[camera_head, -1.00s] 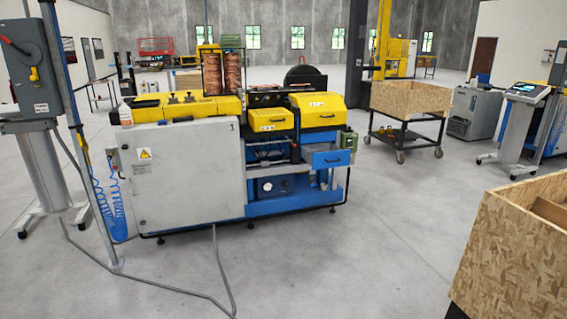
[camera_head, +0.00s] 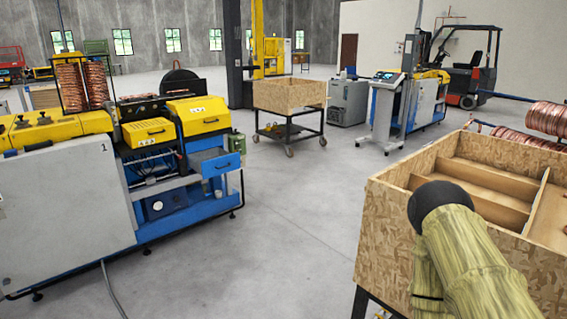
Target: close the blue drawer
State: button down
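The blue drawer (camera_head: 221,165) is at the right end of the blue and yellow machine (camera_head: 70,205), below the yellow covers. Its front has a dark handle and sticks out from the machine, so it looks pulled open. My arm, in a yellowish cover with a black end, shows at the lower right in front of the wooden crate. My gripper is not in the picture, so its state is hidden. The drawer is far from my arm across the floor.
A wooden crate (camera_head: 385,240) with dividers stands close at the right. A second crate on a wheeled cart (camera_head: 290,95) is farther back. A console (camera_head: 384,115) and a forklift (camera_head: 470,75) stand beyond. The grey floor (camera_head: 275,240) between machine and near crate is clear.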

aim_at(211, 162)
jog(key=u, duration=0.45)
jog(key=i, duration=1.95)
jog(key=u, duration=0.5)
jog(key=i, duration=2.05)
jog(key=z, duration=0.05)
